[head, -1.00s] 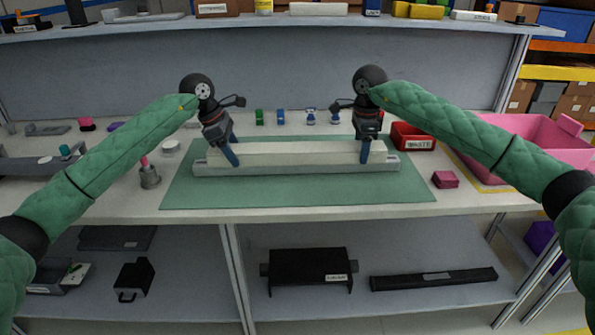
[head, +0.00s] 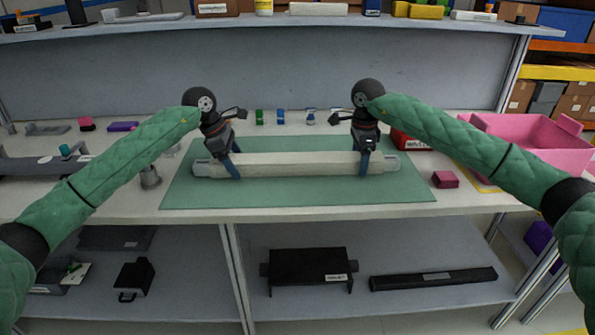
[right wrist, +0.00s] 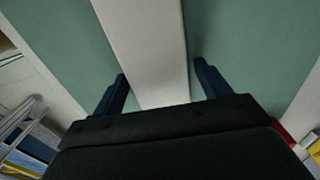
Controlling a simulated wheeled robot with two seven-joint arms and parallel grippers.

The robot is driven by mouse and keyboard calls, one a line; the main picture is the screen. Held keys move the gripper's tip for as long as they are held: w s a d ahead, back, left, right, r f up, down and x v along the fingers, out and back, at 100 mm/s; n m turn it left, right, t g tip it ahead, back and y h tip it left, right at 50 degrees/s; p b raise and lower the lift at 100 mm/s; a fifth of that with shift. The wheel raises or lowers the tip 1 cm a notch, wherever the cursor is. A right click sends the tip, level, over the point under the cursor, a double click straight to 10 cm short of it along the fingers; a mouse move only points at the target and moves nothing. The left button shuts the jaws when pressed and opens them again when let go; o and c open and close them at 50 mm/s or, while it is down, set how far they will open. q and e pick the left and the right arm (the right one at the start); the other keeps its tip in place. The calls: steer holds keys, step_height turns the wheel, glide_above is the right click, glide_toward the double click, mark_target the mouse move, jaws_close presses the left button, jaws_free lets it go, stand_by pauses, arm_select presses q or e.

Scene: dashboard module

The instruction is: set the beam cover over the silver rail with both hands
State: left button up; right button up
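The long off-white beam cover (head: 300,164) lies lengthwise along the silver rail (head: 201,168), whose ends stick out at both sides. Its middle is hidden under the cover. I cannot tell if the cover rests fully on it. My left gripper (head: 232,165) straddles the cover near its left end, with one blue finger down its front face. My right gripper (head: 364,164) straddles it near the right end.
The rail lies on a green mat (head: 300,195) on the table. A red bin (head: 411,142), a pink block (head: 445,179) and a pink crate (head: 540,145) are to the right. The front of the mat is clear.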

stand_by(0.3)
arm_select(q)
steer(key=v, duration=1.2)
arm_select(e)
step_height(320, 180, up, 12)
stand_by(0.3)
